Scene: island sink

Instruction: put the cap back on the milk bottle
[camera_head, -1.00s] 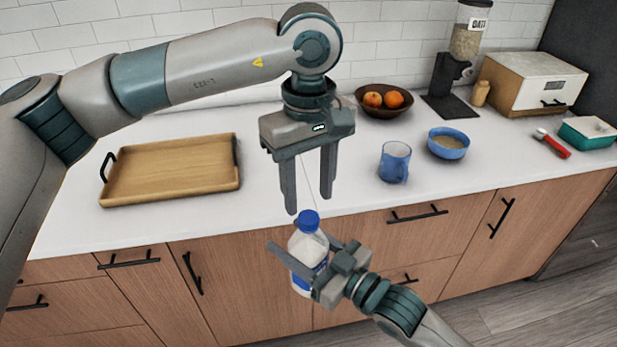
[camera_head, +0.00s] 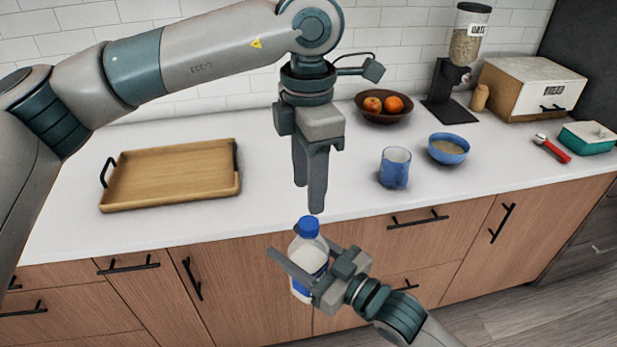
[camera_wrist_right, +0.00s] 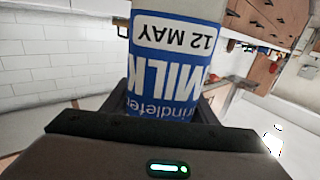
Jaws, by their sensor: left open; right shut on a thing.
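The milk bottle (camera_head: 306,258) is white with a blue label and stands upright in front of the counter edge. Its blue cap (camera_head: 308,226) sits on the bottle's top; whether it is fully seated I cannot tell. My right gripper (camera_head: 303,270) is shut around the bottle's body. In the right wrist view the bottle's label (camera_wrist_right: 170,70) fills the middle, upside down, between the fingers. My left gripper (camera_head: 308,198) is open and points down just above the cap, with a small gap. One of its fingers partly covers the other.
A wooden tray (camera_head: 117,202) lies on the counter (camera_head: 270,222) at the left. A blue mug (camera_head: 394,168), a blue bowl (camera_head: 436,152) and a fruit bowl (camera_head: 372,114) stand to the right. A cereal dispenser (camera_head: 462,55) and bread box (camera_head: 530,85) are farther back.

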